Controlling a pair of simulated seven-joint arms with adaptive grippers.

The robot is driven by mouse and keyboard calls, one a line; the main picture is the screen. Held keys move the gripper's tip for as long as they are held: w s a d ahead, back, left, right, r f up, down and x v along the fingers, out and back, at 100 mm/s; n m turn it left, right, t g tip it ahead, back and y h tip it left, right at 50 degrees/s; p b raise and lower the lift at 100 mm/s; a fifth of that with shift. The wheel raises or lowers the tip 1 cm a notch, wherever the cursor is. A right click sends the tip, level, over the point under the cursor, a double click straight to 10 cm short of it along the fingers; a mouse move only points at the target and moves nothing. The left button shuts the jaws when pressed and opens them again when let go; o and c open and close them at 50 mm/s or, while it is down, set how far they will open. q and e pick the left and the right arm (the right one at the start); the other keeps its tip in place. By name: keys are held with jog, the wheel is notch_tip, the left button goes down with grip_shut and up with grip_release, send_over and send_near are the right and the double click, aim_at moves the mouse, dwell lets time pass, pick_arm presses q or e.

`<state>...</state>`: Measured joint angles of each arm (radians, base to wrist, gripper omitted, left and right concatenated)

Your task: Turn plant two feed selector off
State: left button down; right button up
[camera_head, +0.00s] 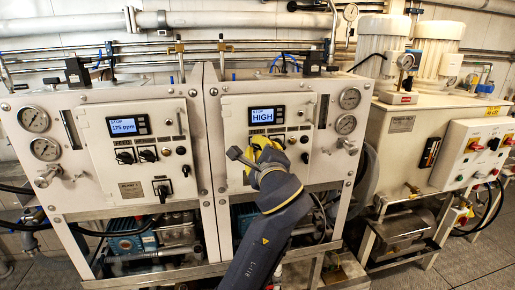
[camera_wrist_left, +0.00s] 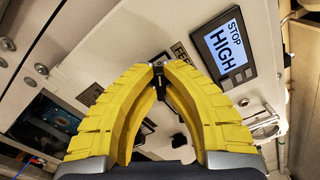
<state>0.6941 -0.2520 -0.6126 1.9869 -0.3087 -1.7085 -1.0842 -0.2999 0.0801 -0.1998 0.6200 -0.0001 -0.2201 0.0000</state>
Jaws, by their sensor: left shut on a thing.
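The plant two panel (camera_head: 290,140) is the right one of two white panels. Its display (camera_head: 266,115) reads STOP and HIGH, and it also shows in the left wrist view (camera_wrist_left: 226,50). My left gripper (camera_head: 262,145) reaches up to the panel below this display. In the left wrist view its yellow fingertips (camera_wrist_left: 158,66) are closed on a small black selector knob (camera_wrist_left: 159,82) beside a partly covered label starting "FEE". The fingers hide much of the knob, so its setting cannot be read. My right gripper is not in view.
The plant one panel (camera_head: 100,140) at the left has a display (camera_head: 128,125) reading 175 ppm and several black knobs. Gauges (camera_head: 349,98) and a valve handle (camera_head: 347,146) stand out right of the gripper. A white cabinet (camera_head: 405,135) stands further right.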

pick_arm(q)
jog(key=c, duration=1.5)
grip_release()
jog(key=shift+s, duration=0.1)
jog(key=shift+v, duration=4.05)
jog(key=shift+d+f, duration=0.1)
jog(key=shift+d, duration=0.1)
jog(key=shift+a+x, duration=0.2)
jog(key=shift+x, duration=4)
